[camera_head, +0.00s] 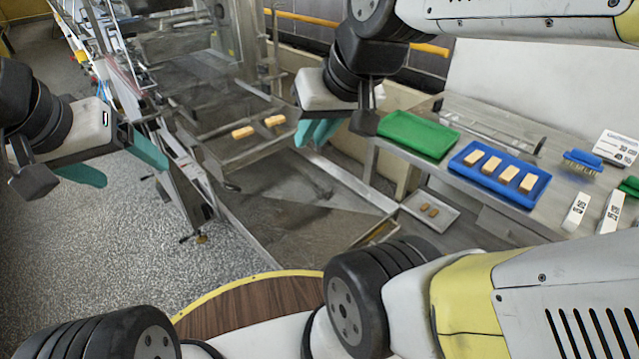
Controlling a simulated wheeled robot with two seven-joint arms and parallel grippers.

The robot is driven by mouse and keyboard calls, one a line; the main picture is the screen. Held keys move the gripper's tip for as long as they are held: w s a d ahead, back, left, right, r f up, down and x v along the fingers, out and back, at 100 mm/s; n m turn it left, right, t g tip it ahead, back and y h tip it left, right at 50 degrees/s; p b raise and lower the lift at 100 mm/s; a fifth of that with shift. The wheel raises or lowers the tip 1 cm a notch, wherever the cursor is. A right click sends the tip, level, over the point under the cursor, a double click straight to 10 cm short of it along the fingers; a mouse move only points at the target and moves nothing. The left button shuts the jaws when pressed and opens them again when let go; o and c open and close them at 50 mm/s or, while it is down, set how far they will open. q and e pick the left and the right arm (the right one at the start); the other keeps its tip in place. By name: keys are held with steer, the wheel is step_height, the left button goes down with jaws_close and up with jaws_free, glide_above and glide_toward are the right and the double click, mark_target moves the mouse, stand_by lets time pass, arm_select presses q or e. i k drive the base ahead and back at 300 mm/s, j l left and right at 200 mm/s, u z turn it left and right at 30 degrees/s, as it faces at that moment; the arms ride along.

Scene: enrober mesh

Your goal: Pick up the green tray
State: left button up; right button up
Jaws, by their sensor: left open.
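The green tray (418,134) lies flat and empty on the metal table at the right of the head view. My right gripper (318,132) is left of the tray, its teal fingers pointing down, apart from the tray. Its fingers overlap in this view, so I cannot tell whether they are open or shut. Part of this gripper's dark housing shows close to the tray's left end. My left gripper (132,172) is open and empty at the far left, over the floor beside the machine, far from the tray.
A blue tray (541,190) with several light brown bars stands right of the green tray on the metal table (470,208). A blue brush (583,161) and white labelled blocks lie further right. The machine's mesh belt (215,143) carries two bars. A small tray (446,201) sits lower down.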

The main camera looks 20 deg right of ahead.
mark_target(433, 138)
steer(key=z, duration=1.15)
